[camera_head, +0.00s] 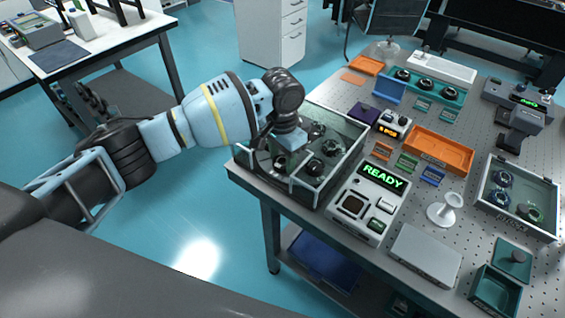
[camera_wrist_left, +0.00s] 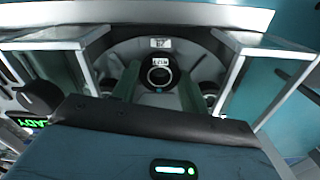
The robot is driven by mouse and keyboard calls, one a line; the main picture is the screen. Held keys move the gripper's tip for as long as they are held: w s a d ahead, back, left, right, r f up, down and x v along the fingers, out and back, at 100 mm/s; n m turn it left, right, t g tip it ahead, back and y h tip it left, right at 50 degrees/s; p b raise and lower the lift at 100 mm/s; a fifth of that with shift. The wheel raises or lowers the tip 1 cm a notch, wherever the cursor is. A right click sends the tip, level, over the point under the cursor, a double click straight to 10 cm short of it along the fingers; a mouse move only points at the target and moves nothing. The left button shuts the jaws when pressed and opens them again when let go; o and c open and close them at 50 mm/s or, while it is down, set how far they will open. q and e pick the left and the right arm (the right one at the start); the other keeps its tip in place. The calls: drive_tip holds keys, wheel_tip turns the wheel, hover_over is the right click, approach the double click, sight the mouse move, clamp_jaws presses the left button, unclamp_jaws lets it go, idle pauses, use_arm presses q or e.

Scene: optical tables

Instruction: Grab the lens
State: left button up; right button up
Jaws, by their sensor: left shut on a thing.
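A clear-walled box (camera_head: 338,180) stands at the left front corner of the optical table, with several dark round lenses (camera_head: 315,167) in it. My left gripper (camera_head: 284,155) reaches down into the box from above; its fingertips are largely hidden in the head view. In the left wrist view the two fingers (camera_wrist_left: 158,88) stand on both sides of a black ring-shaped lens (camera_wrist_left: 158,72) with small white labels, and are shut on it. Whether the lens is clear of the box floor cannot be told. My right gripper is not in view.
A device reading READY (camera_head: 370,200) stands right beside the box. An orange tray (camera_head: 440,152), a white stand (camera_head: 443,212), a grey flat box (camera_head: 425,255) and a second clear box with lenses (camera_head: 545,228) crowd the table. The floor left of the table is free.

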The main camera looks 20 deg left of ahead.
sight(283, 161)
use_arm(q)
drive_tip(key=shift+r, duration=0.15)
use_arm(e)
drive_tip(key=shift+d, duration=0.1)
use_arm(q)
wheel_tip(283, 161, up, 4)
drive_tip(key=shift+f, duration=0.15)
drive_tip(key=shift+s+a+r+p, duration=0.25)
drive_tip(key=shift+s+p, duration=0.25)
drive_tip(key=shift+s, duration=2.15)
drive_tip(key=shift+s+a+r+p, duration=0.1)
drive_tip(key=shift+s+a+p, duration=0.3)
drive_tip(key=shift+s, duration=2.3)
drive_tip(key=shift+s+a+r+p, duration=0.2)
drive_tip(key=shift+s+p, duration=0.35)
drive_tip(key=shift+s, duration=2.1)
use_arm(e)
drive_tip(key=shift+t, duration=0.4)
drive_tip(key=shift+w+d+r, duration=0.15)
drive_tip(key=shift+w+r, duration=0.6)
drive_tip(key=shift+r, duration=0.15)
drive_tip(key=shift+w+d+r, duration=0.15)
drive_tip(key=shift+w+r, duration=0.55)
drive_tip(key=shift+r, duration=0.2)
